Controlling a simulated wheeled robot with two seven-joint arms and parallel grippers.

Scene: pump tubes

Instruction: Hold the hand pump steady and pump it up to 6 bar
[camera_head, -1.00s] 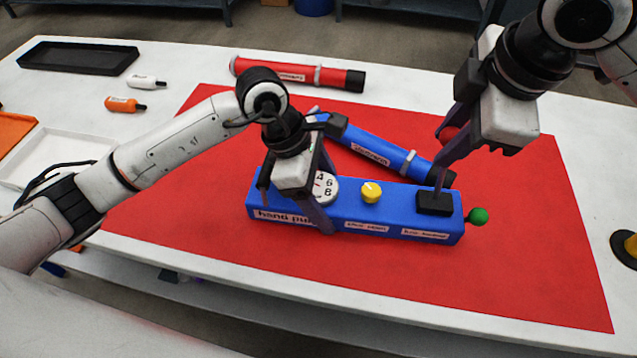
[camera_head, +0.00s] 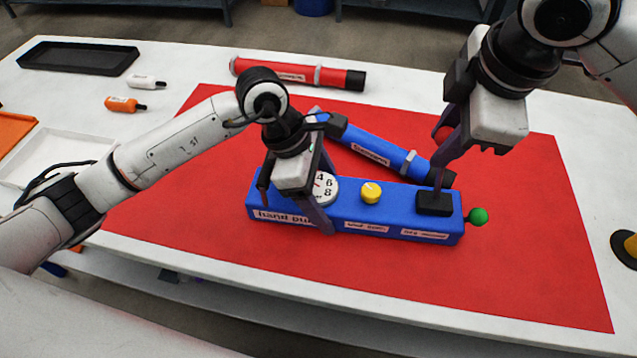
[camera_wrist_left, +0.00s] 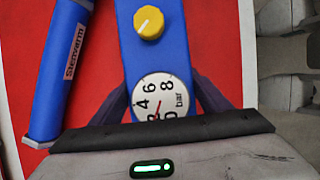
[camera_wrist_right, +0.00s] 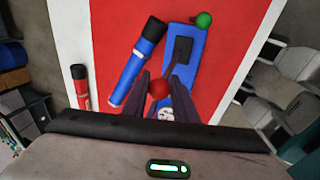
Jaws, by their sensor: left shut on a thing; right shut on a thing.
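The blue hand pump (camera_head: 400,217) lies on the red mat. It has a white gauge (camera_head: 326,188), a yellow knob (camera_head: 371,192), a black block (camera_head: 434,204) and a green ball (camera_head: 477,216) at its right end. My left gripper (camera_head: 293,212) is shut across the pump body at the gauge end. My right gripper (camera_head: 444,150) is shut on the red ball handle (camera_wrist_right: 159,88) above the black block.
A blue cylinder (camera_head: 368,147) lies just behind the pump, close to my right gripper. A red cylinder (camera_head: 300,73) lies at the mat's far edge. Small bottles (camera_head: 125,104) and trays (camera_head: 78,57) are at the left. The front right of the mat is clear.

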